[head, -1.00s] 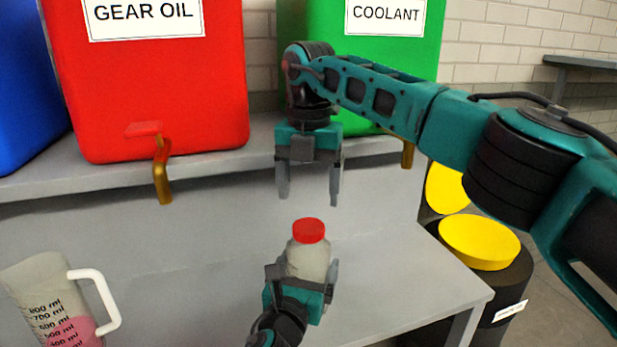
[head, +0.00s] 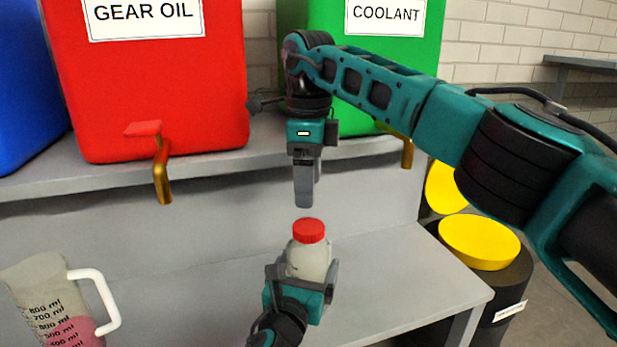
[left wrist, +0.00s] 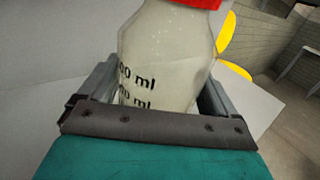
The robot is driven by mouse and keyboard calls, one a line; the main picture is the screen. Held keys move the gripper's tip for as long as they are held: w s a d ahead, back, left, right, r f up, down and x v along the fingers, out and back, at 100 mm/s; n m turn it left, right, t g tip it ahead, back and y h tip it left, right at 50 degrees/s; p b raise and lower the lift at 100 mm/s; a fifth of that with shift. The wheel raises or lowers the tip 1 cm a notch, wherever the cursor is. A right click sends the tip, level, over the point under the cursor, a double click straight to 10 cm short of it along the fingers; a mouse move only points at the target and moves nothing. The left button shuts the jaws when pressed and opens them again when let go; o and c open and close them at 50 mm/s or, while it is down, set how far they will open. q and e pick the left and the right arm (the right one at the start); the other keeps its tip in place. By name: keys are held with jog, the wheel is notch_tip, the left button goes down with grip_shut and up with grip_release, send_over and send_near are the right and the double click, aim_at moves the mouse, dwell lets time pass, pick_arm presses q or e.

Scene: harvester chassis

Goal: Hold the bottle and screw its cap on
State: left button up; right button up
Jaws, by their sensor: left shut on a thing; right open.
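A translucent bottle (head: 309,262) with black markings stands upright low in the middle of the head view. Its red cap (head: 309,231) sits on the bottle's top; I cannot tell how tight it is. My left gripper (head: 303,285) is shut around the bottle's body. In the left wrist view the bottle (left wrist: 165,60) is between the two fingers, with the cap's lower edge (left wrist: 200,3) at the top. My right gripper (head: 306,190) points down just above the cap, apart from it. It is open and empty, seen edge-on, so one finger largely hides the other.
A grey bench (head: 400,275) lies below. A measuring jug with pink liquid (head: 60,305) stands at the left. Behind, a shelf holds a red gear oil container (head: 150,90) with a tap and a green coolant container (head: 425,40). Yellow-topped drums (head: 480,242) stand at the right.

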aim_at(309, 226)
jog(key=shift+n, duration=0.4)
jog(key=shift+f, duration=4)
jog(key=shift+c, duration=0.2)
jog(key=c, duration=1)
jog(key=m, duration=0.5)
jog(key=shift+m, duration=0.3)
jog(key=shift+c, duration=0.2)
jog(key=m, duration=0.6)
jog(key=shift+m, duration=0.3)
jog(key=o, duration=1.2)
jog(key=shift+c, duration=0.2)
